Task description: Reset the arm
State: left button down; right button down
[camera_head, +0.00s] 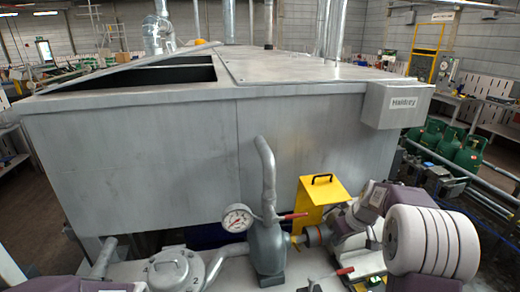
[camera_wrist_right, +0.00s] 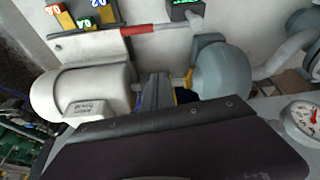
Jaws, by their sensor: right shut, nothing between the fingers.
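My right gripper (camera_head: 343,236) shows at the lower right in the head view, among purple, white and grey parts. In the right wrist view its dark fingers (camera_wrist_right: 156,88) are together and empty. They point at a gap between a white rounded body (camera_wrist_right: 90,96) and a grey-blue valve body (camera_wrist_right: 221,69). I cannot tell whether they touch either. In the head view, a purple part of my left arm (camera_head: 70,284) shows at the bottom left edge; its gripper is outside the frame.
A large grey metal tank (camera_head: 150,150) fills the middle. A grey valve (camera_head: 268,247), pressure gauge (camera_head: 238,218), red handle (camera_head: 292,216) and yellow cover (camera_head: 322,198) stand close in front. A round flange (camera_head: 172,270) is left of them. Green gas bottles (camera_head: 470,154) stand right.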

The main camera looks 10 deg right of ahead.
jog(key=s+a+f+n+g, duration=0.1)
jog(key=s+a, duration=0.3)
jog(key=a, duration=0.3)
jog(key=s+a+n, duration=0.2)
jog(key=s+a, duration=0.3)
jog(key=a, duration=0.2)
jog(key=s+f+m+g, duration=0.2)
jog(key=s+f+m, duration=0.3)
jog(key=s, duration=0.6)
jog(key=shift+s+a+f+m+h, duration=0.15)
jog(key=shift+a+f+m+h, duration=0.15)
jog(key=shift+f, duration=0.2)
jog(key=shift+s, duration=0.15)
jog(key=shift+d, duration=0.1)
